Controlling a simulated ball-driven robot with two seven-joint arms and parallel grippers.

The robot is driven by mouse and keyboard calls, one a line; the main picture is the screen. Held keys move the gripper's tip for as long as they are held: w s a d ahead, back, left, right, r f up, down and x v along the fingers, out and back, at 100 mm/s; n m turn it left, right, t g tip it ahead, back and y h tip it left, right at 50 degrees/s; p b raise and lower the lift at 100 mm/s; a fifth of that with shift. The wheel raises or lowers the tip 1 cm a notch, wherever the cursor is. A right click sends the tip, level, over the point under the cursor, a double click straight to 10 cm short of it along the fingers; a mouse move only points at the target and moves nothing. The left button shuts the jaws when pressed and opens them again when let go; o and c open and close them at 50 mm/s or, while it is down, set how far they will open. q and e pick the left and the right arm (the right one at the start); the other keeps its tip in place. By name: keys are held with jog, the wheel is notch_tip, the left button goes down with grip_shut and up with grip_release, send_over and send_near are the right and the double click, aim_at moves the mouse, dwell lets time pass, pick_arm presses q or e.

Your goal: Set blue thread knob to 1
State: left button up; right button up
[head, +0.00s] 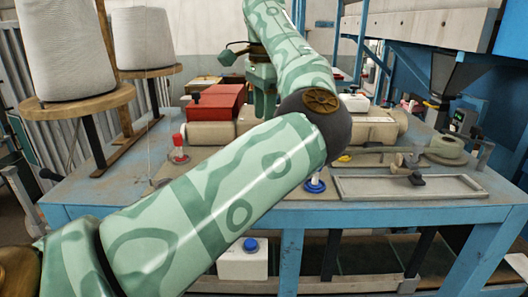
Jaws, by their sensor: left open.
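A blue knob (315,183) stands near the front edge of the blue-framed table, just right of my left forearm. Its setting is too small to read. A red knob (178,141) stands left of my arm, and a yellow knob (345,158) shows partly beside my elbow. My left gripper (263,104) hangs pointing down behind the arm, over the back of the table by the red boxes, well away from the blue knob. It is open; the arm partly hides its tips. My right gripper is not in view.
A beige sewing machine body (365,130) lies across the table behind my elbow. A shallow metal tray (440,187) lies at right. Large thread cones (142,38) stand at left. A white container with a blue cap (243,262) sits below the table.

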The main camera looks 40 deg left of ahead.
pick_arm(q)
jog(key=f, duration=0.9)
jog(key=shift+w+a+f, duration=0.1)
jog(key=shift+w+a, duration=0.05)
jog(key=shift+a, duration=0.05)
jog(key=shift+f, duration=0.55)
grip_shut()
